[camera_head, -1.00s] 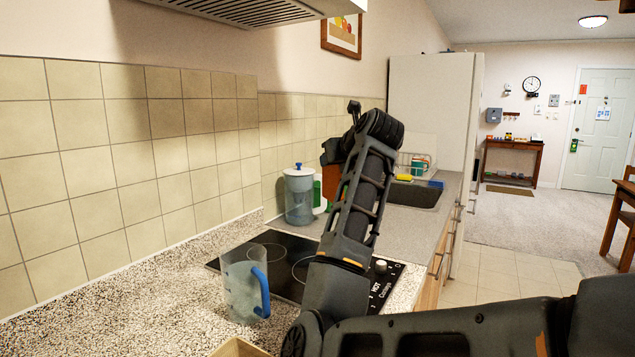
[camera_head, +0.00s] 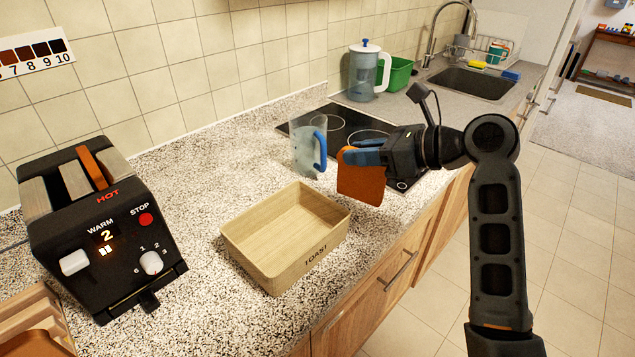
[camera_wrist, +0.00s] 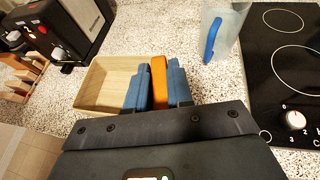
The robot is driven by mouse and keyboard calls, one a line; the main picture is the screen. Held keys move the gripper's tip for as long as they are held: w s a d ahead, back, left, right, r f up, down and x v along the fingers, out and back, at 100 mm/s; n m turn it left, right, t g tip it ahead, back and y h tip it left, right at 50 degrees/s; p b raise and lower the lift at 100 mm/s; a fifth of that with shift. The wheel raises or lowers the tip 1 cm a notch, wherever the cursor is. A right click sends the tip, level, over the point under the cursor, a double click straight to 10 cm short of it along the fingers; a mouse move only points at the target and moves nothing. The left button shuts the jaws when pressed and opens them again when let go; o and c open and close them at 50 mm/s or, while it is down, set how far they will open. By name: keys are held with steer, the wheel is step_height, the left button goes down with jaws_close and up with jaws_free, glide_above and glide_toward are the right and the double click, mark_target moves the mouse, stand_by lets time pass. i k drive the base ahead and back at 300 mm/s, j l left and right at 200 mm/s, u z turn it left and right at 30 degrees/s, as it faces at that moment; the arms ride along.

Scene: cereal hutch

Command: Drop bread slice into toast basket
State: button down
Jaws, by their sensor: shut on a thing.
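My gripper (camera_head: 362,152) is shut on an orange-brown bread slice (camera_head: 362,184), which hangs down from the blue fingertips. The slice also shows edge-on between the fingers in the wrist view (camera_wrist: 159,82). The toast basket (camera_head: 262,262) is a pale wooden open box marked TOAST on the counter. It looks empty in the head view. In the head view the slice is to the right of the basket and apart from it. In the wrist view the basket (camera_wrist: 92,92) lies just left of and beyond the fingers.
A black toaster (camera_head: 105,225) stands left of the basket, with a brown slice (camera_head: 92,168) in a slot. A clear jug with a blue handle (camera_head: 309,148) stands behind the basket. A black cooktop (camera_head: 340,128) lies beyond. A wooden rack (camera_head: 32,318) is at bottom left.

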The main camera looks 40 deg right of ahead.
mark_target(295, 239)
steer(key=i+j+z, duration=0.2)
steer(key=j, duration=0.4)
steer(key=i+j+z, duration=0.2)
steer(key=j, duration=0.4)
steer(key=j+z, duration=0.25)
steer(key=j, duration=0.3)
